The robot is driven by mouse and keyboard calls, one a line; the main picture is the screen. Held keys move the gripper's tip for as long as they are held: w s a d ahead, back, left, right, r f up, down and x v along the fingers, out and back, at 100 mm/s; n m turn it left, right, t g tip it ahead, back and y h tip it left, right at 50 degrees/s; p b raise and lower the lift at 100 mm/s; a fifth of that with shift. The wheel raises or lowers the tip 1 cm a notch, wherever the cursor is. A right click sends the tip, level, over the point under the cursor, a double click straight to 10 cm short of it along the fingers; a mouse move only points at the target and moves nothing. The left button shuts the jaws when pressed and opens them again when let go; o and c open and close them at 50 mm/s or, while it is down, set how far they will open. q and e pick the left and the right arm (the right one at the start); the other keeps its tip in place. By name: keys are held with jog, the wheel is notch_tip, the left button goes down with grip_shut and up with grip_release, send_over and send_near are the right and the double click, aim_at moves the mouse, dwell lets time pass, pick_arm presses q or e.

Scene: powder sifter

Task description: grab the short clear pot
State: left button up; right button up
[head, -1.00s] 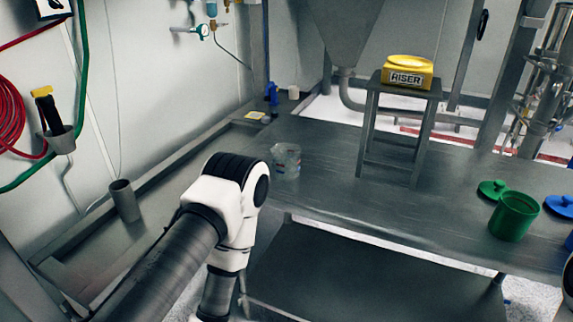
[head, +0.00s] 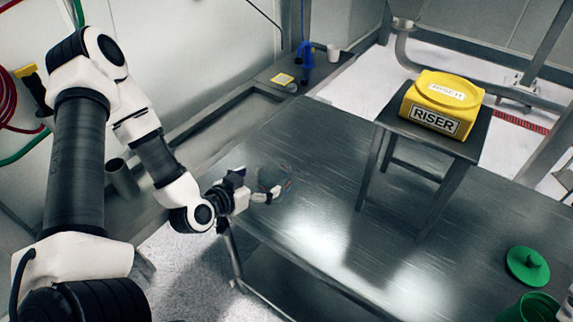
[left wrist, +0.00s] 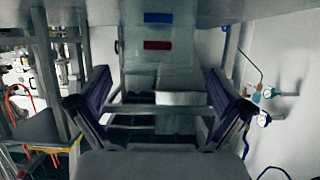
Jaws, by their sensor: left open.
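The short clear pot (head: 273,180) stands near the left edge of the metal table in the head view, with faint red and blue marks on it. My left gripper (head: 262,195) is open beside it, with its fingers close to the pot's near left side. I cannot tell whether they touch it or reach around it. In the left wrist view the two dark-padded fingers of my left gripper (left wrist: 162,103) are spread wide. My right gripper is not in view.
The metal table (head: 330,240) has free room right of the pot. A stool (head: 455,148) on it carries a yellow RISER block (head: 440,100). A green lid (head: 527,265) and green pot (head: 530,308) are at the lower right. A grey cup (head: 122,178) stands left.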

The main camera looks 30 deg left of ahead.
aim_at(284, 171)
pick_arm(q)
jog(key=x, duration=0.6)
jog(key=shift+w+d+f+p, duration=0.2)
jog(key=shift+w+f+p, duration=0.05)
jog(key=shift+p, duration=0.15)
jog(key=shift+s+r, duration=0.1)
jog(key=shift+s, duration=0.15)
jog(key=shift+c, duration=0.7)
jog(key=c, duration=0.7)
